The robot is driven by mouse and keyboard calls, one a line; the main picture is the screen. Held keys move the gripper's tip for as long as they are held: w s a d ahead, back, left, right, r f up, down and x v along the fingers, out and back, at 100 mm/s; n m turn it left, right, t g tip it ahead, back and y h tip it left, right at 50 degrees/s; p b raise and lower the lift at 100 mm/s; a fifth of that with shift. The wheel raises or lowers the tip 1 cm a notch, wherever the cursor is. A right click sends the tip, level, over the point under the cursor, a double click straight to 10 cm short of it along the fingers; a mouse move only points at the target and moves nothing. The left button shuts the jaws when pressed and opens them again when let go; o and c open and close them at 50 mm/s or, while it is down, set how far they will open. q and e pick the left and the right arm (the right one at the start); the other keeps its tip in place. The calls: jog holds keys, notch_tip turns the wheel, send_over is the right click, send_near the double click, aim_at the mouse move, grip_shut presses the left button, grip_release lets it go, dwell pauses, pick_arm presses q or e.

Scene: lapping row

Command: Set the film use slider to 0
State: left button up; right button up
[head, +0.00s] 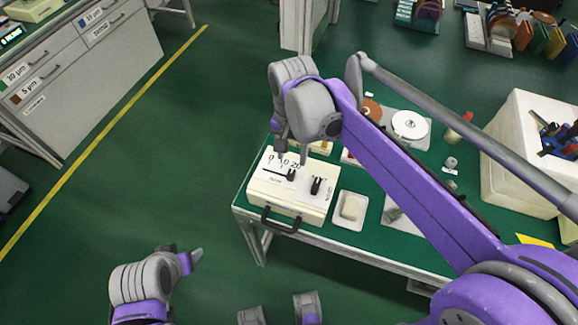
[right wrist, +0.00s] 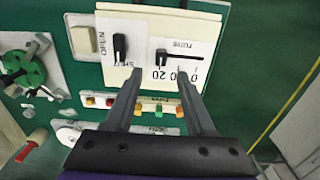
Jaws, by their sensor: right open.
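The cream control box (head: 270,198) stands on the green table in the head view. Its film use slider (head: 291,175) has a dark knob at the right end of its slot, by the 20 end of the printed scale. The right wrist view shows the knob (right wrist: 163,54) upside down, at the slot's left end. My right gripper (head: 293,157) is open and empty above the scale, its fingers (right wrist: 158,72) apart over the numbers and not around the knob. It hides part of the scale. My left gripper (head: 190,258) is low at the left, away from the table; its opening is unclear.
A black open/shut switch (head: 316,185) sits beside the slider, also seen in the right wrist view (right wrist: 120,46). A black handle (head: 280,222) is on the box front. A white dish (head: 350,210) stands right of the box. Small coloured parts (right wrist: 135,105) lie behind it.

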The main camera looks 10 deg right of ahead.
aim_at(291, 173)
notch_tip(291, 173, down, 8)
jog(key=shift+w+f+b, duration=0.1)
jog(key=shift+w+b, duration=0.05)
jog(key=shift+b, duration=0.25)
jog(key=shift+c, duration=0.2)
grip_shut()
jog(key=shift+a, duration=0.1)
dwell(1.0)
